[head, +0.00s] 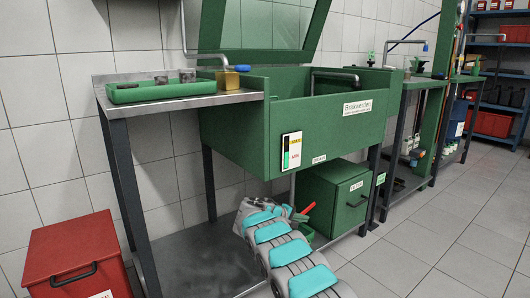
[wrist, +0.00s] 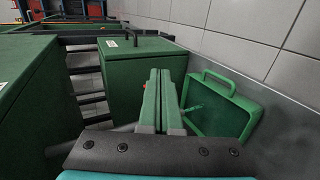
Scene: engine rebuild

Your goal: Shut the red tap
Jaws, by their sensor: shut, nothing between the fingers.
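A small red lever (head: 306,209), which looks like the red tap's handle, shows in the head view under the green wash basin, just left of the green cabinet. My gripper (head: 297,217) is low beside it, at the end of my teal and grey arm. I cannot tell whether they touch. In the wrist view the green fingers of my gripper (wrist: 160,74) are together and empty. A tiny red spot shows at their left edge; most of the tap is hidden there.
The green cabinet (head: 341,198) stands on the lower shelf (head: 205,268); its handle also shows in the wrist view. A green case (wrist: 222,112) leans by the wall. A red bin (head: 80,258) is at left. Floor is clear at right.

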